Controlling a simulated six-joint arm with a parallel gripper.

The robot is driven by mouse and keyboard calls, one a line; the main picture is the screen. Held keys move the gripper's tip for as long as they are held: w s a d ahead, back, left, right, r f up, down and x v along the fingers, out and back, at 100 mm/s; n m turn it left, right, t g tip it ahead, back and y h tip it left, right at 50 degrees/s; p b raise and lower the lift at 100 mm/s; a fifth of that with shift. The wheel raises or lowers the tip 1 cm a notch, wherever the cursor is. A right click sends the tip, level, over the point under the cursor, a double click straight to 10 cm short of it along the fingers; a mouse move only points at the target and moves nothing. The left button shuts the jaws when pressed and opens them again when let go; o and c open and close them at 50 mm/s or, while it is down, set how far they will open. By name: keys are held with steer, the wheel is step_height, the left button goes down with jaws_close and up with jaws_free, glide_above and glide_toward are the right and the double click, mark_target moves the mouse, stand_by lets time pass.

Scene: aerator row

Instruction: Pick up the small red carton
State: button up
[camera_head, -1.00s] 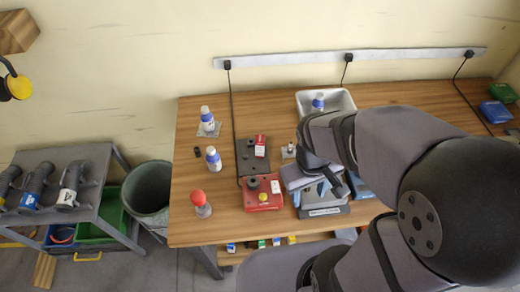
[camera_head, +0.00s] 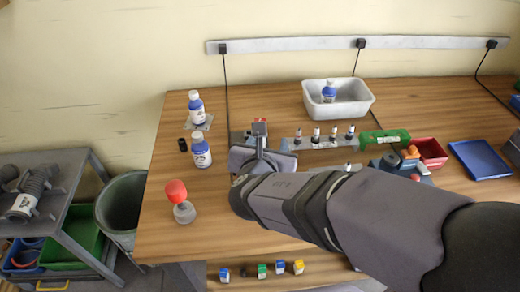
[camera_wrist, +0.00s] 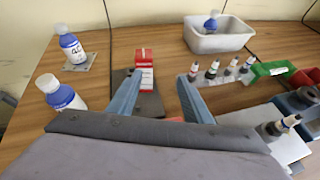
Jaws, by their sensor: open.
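The small red carton (camera_wrist: 145,72), red with a white lower part, stands on a dark flat plate (camera_wrist: 148,103) in the wrist view. My gripper (camera_wrist: 160,76) is open and empty, with its two blue-grey fingers apart. The carton shows just beyond the fingertips, nearer the left finger and left of the middle of the gap. I cannot tell whether the finger touches it. In the head view my gripper (camera_head: 260,145) hides most of the carton, and only a bit of red shows above it.
White-and-blue bottles (camera_wrist: 72,47) stand left of the carton. Several small dropper bottles (camera_wrist: 228,68) stand in a row to the right, with a grey tub (camera_wrist: 218,36) behind them. A red-topped bottle (camera_head: 180,200) stands at the table's left. Bare wood lies behind the carton.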

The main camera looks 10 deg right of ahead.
steer(key=shift+w+a+n+t+y+b, duration=0.15)
steer(key=shift+a+n+t+y, duration=0.1)
steer(key=shift+a+n, duration=0.35)
steer(key=shift+w+a+n+t+y+b, duration=0.15)
steer(key=shift+a+n+t+y, duration=0.2)
steer(key=shift+a, duration=0.3)
steer(key=shift+x, duration=3.6)
steer(key=shift+d, duration=0.1)
steer(key=c, duration=1.1)
